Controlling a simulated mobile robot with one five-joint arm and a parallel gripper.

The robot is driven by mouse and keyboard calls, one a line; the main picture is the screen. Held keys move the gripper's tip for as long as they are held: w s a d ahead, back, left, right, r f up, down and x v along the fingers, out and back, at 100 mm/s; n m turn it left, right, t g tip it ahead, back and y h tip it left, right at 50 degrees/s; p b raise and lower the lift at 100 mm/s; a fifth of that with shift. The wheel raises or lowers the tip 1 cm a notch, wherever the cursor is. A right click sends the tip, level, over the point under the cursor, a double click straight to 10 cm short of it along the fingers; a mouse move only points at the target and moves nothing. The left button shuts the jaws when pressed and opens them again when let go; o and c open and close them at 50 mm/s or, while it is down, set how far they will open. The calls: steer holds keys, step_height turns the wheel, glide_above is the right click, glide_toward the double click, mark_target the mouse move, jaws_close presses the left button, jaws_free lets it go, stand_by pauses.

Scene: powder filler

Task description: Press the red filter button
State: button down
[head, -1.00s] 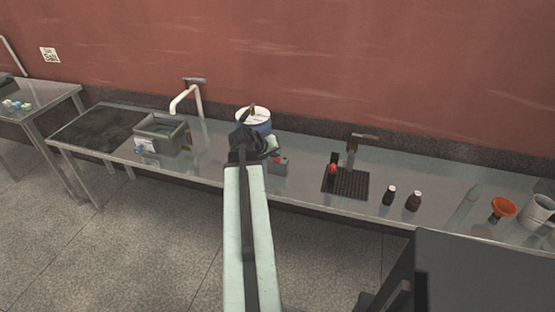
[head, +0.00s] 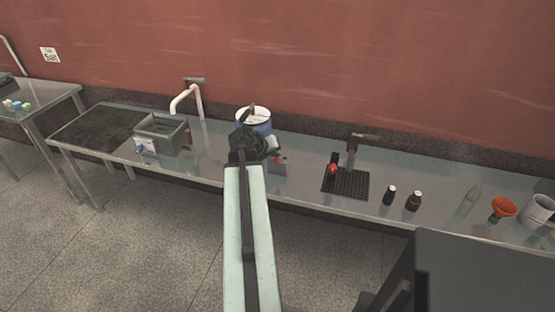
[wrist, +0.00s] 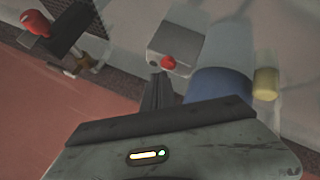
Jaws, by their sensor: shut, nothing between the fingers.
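A red button (wrist: 168,62) sits on one face of a small grey box (wrist: 182,38) in the wrist view. In the head view the box (head: 279,169) stands on the long steel table, with the red button (head: 278,160) showing just beside my arm's end. My gripper (wrist: 157,76) is shut and empty. In the wrist view its dark fingertips lie close to the button and slightly to its left. I cannot tell whether they touch the box. In the head view my wrist hides part of this area.
A blue container (head: 258,124) with a white lid stands behind my wrist; its blue side (wrist: 218,86) is close to my fingers.

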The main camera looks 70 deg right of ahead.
mark_target(276, 161)
steer(key=shift+f+b, duration=0.35)
steer(key=shift+f, duration=0.1)
steer(key=shift+r, duration=0.1)
steer(key=shift+r+p, duration=0.45)
steer(key=shift+p, duration=0.1)
steer(key=shift+r, duration=0.1)
step_height(276, 161, up, 6)
steer(key=p, duration=0.6)
